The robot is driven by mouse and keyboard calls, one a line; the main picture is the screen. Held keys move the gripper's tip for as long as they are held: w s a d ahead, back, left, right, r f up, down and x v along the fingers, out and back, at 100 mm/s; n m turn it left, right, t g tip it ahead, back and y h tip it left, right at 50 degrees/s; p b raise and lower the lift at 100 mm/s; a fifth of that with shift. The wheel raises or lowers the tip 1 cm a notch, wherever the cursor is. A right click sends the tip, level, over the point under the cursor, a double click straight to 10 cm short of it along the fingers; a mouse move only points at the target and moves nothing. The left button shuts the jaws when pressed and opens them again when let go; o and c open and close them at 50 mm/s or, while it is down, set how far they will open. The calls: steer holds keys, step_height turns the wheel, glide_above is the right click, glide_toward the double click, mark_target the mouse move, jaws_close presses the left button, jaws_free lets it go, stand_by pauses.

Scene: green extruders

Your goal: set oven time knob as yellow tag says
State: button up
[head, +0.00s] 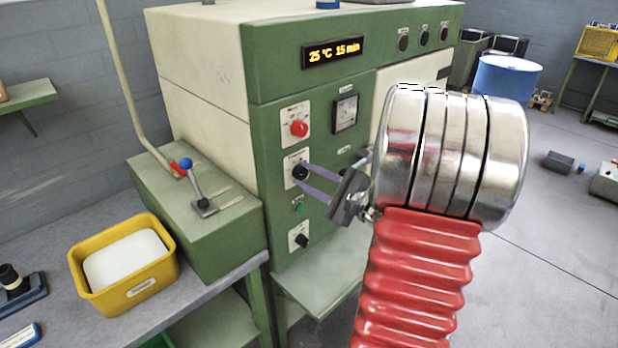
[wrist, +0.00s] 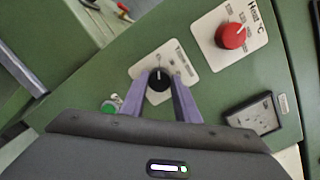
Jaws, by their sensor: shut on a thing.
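The oven (head: 270,120) is a green and cream cabinet with a lit display (head: 333,52) reading "25 °C 15 min". A black knob on a white plate (head: 299,172), below the red heat knob (head: 299,128), has my gripper (head: 303,173) at it. In the wrist view the purple fingers of my gripper (wrist: 160,82) are shut on this black knob (wrist: 158,80). Its white pointer mark faces up in that picture. The plate's lettering is too small to read, and the fingers hide the knob's sides. I see no clear yellow tag in either view.
The red heat knob (wrist: 232,36) and a dial gauge (head: 345,113) sit near my fingers. A green button (head: 299,207) and another black knob (head: 301,240) are below. A yellow bin (head: 160,284) and a blue-tipped lever (head: 194,184) stand at left.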

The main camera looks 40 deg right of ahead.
steer(key=shift+a+f+m, duration=0.1)
steer(key=shift+m, duration=0.2)
steer(key=m, duration=0.3)
steer(key=shift+f+m, duration=0.1)
steer(key=shift+m, duration=2)
steer(key=shift+t, duration=0.3)
steer(key=o, duration=1)
steer(key=shift+o, duration=0.2)
